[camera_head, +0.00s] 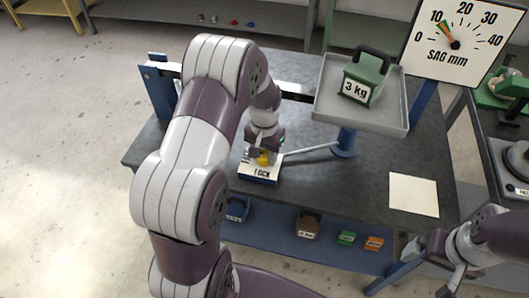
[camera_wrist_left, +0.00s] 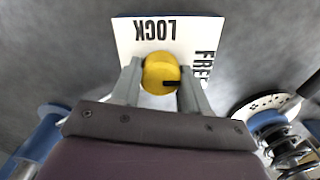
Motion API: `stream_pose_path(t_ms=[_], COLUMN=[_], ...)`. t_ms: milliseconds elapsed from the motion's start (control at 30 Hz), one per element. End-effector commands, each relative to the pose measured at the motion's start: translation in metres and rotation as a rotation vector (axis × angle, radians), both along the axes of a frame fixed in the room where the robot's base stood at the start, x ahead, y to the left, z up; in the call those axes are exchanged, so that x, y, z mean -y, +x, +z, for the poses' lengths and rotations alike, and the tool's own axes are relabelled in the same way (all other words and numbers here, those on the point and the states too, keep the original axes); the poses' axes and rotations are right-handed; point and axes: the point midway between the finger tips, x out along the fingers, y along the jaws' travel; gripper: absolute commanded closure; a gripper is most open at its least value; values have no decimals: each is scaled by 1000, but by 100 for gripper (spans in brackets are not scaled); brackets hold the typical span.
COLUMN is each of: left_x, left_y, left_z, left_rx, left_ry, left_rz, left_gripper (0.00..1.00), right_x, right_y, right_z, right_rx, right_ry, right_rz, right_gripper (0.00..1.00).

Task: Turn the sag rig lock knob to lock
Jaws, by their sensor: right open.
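The yellow lock knob (camera_wrist_left: 160,73) sits on a white label plate (camera_wrist_left: 126,40) marked LOCK and FREE. Its black mark points right, toward the FREE side in the left wrist view, not at LOCK. In the head view the knob (camera_head: 263,159) is partly hidden by my left gripper (camera_head: 264,150), on the blue-sided lock block (camera_head: 258,178). My left gripper's fingers (camera_wrist_left: 161,82) stand on both sides of the knob and appear to touch it. My right gripper (camera_head: 455,272) is open and empty at the lower right, away from the knob.
A grey tray (camera_head: 325,90) holds a green 3 kg weight (camera_head: 365,78) on a blue post. The SAG mm dial (camera_head: 455,45) stands behind right. A blank paper (camera_head: 413,194) lies on the dark table. Several small weights sit on the blue shelf below (camera_head: 270,242).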

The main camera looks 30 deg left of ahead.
Motion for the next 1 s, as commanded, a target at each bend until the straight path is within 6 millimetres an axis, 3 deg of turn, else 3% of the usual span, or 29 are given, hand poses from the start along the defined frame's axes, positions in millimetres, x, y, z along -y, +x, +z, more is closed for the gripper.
stream_pose_path(t_ms=[433, 1000], left_x=[0, -2], left_y=[0, 1], left_z=[3, 4], left_rx=[-1, 2], left_ry=[0, 0], left_rz=[102, 613], left_gripper=[86, 86], right_x=[0, 0], right_y=[0, 0], right_z=[9, 39], right_rx=[0, 0], right_ry=[0, 0], right_rz=[0, 0], right_gripper=[0, 0])
